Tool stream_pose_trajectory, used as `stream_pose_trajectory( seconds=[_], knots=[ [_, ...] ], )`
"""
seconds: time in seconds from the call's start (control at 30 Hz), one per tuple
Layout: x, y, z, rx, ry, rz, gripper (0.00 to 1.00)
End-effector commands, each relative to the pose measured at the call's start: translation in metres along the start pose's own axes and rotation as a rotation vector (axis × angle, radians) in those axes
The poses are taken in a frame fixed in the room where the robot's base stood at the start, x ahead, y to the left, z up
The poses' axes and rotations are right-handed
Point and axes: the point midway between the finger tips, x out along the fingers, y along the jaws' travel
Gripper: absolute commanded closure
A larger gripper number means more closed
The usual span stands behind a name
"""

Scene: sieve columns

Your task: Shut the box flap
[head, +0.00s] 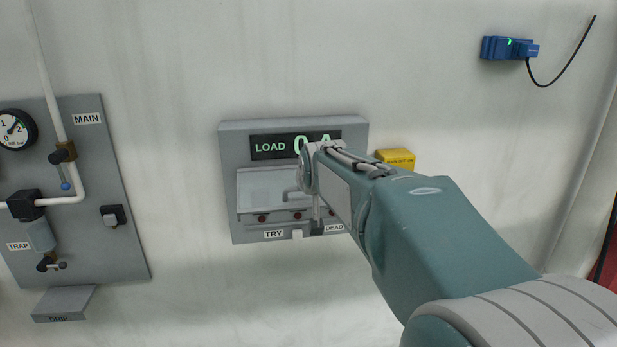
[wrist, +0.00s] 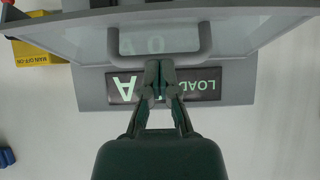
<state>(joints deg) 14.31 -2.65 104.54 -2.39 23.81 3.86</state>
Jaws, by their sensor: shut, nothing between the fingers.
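The grey box (head: 228,150) is mounted on the wall, with a lit LOAD display at its top. Its clear, grey-edged flap (head: 262,188) covers part of the space below the display, with red buttons at its lower edge. In the wrist view, which is upside down, the flap (wrist: 85,38) widens towards the camera, so it appears to stand out from the box. It carries a U-shaped handle (wrist: 205,42). My gripper (wrist: 160,66) is shut and empty, in front of the display and close to the handle; contact cannot be told.
A yellow MAIN OFF-ON box (head: 396,157) is right of the grey box, partly behind my arm. A panel with pipes and a gauge (head: 95,190) is at the left. A blue device (head: 507,48) with a black cable is at upper right. The wall between is bare.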

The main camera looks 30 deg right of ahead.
Motion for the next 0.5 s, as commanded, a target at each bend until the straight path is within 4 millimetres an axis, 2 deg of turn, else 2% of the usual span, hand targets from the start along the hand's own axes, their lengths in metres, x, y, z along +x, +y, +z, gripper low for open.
stream_pose_trajectory(
  seconds=[0.2,0.5],
  knots=[
    [0.012,0.0,0.024,-0.003,0.109,-0.004,1.0],
    [0.029,0.0,0.049,-0.002,0.117,-0.007,1.0]
  ],
)
